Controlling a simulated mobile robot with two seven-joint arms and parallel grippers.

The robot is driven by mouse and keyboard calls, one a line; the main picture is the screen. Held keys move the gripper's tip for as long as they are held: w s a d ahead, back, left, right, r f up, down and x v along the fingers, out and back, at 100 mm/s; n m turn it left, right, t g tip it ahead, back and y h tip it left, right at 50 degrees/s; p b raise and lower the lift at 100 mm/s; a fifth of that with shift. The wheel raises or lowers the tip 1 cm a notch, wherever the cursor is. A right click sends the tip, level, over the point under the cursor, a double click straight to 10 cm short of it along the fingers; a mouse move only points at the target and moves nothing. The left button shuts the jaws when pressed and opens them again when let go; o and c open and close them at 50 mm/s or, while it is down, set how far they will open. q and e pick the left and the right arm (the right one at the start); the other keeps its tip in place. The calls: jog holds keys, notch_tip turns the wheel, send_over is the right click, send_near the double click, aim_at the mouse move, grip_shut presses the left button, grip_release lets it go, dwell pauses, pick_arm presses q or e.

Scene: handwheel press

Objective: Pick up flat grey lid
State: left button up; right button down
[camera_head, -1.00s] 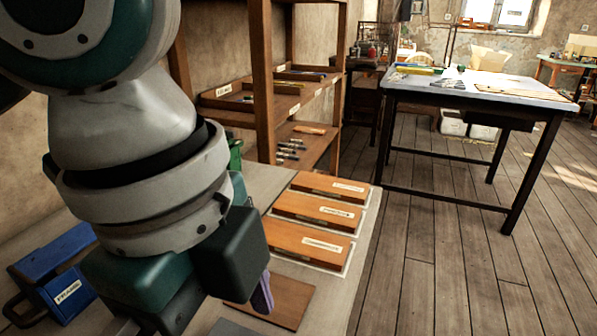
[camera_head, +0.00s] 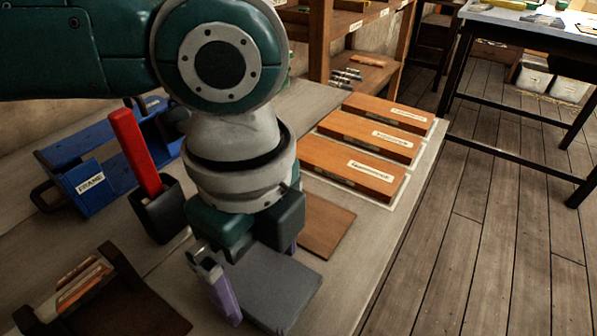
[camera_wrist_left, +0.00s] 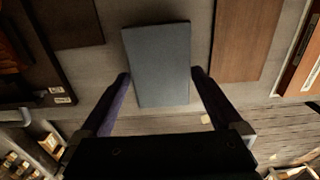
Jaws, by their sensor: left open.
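The flat grey lid (camera_head: 277,292) lies on the bench in the head view, below my left gripper. It also shows in the left wrist view as a dark grey rectangle (camera_wrist_left: 160,60). My left gripper (camera_head: 257,268) is open, pointing down, with purple fingers. In the left wrist view its fingertips (camera_wrist_left: 161,76) are on either side of the lid's long edges, with nothing held. I cannot tell how high the fingertips are above the bench. Part of the lid is hidden behind the gripper in the head view. My right gripper is not in view.
A brown board (camera_head: 328,226) lies just beside the lid. Several orange-brown labelled boxes (camera_head: 353,172) line the bench's right side. A blue labelled bin (camera_head: 92,187), a black holder with a red bar (camera_head: 135,150) and a dark wooden tray (camera_head: 125,305) stand to the left.

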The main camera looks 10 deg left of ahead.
pick_arm(q)
jog(key=shift+f, duration=0.3)
jog(key=c, duration=1.1)
jog(key=shift+o, duration=0.2)
jog(key=shift+r, duration=0.1)
